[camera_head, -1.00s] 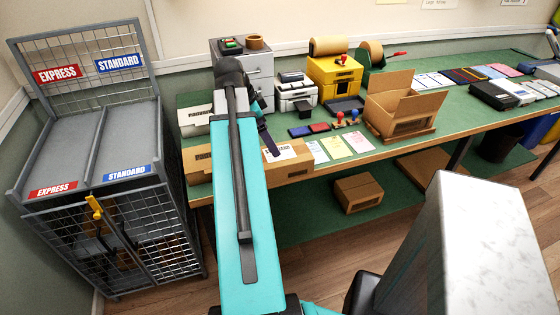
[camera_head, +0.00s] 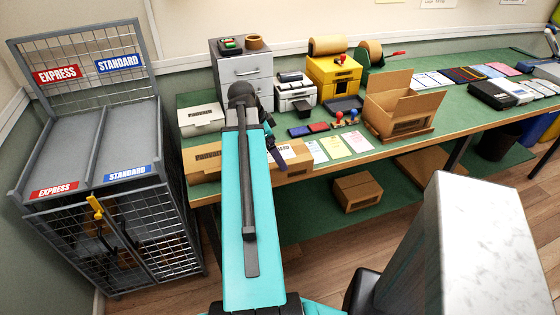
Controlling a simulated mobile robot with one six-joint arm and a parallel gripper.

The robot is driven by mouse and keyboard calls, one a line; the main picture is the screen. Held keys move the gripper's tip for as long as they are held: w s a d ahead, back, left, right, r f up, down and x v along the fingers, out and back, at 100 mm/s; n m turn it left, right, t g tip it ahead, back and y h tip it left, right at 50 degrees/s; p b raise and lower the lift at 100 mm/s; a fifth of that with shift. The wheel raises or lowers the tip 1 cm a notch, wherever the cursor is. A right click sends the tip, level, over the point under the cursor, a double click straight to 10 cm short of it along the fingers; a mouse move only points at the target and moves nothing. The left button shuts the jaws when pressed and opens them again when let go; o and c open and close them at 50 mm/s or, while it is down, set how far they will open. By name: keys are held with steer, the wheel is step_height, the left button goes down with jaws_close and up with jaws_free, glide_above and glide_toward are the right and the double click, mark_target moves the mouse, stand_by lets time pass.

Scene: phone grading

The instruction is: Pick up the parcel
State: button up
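A long brown cardboard parcel (camera_head: 203,164) lies along the near left edge of the green bench. Dark print shows on its left end and a white label on its right part. My teal arm crosses in front of its middle and hides that part. The dark end of my arm is over the parcel. My gripper (camera_head: 272,146) shows only in small part, just right of the arm, by the parcel's far side. I cannot tell whether its fingers touch the parcel or whether they are open or shut.
A white box (camera_head: 201,118) stands behind the parcel. A grey drawer unit (camera_head: 246,70) and a yellow machine (camera_head: 333,78) stand at the back. An open carton (camera_head: 400,105) is to the right. A grey cage cart (camera_head: 88,150) with EXPRESS and STANDARD bays, both empty on top, stands left.

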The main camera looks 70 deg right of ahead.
steer(key=shift+p+x, duration=0.9)
steer(key=shift+x, duration=1.65)
steer(key=shift+a, duration=0.1)
steer(key=c, duration=1.1)
steer(key=shift+r, duration=0.1)
steer(key=shift+r+b, duration=1.05)
steer(key=shift+r, duration=3.8)
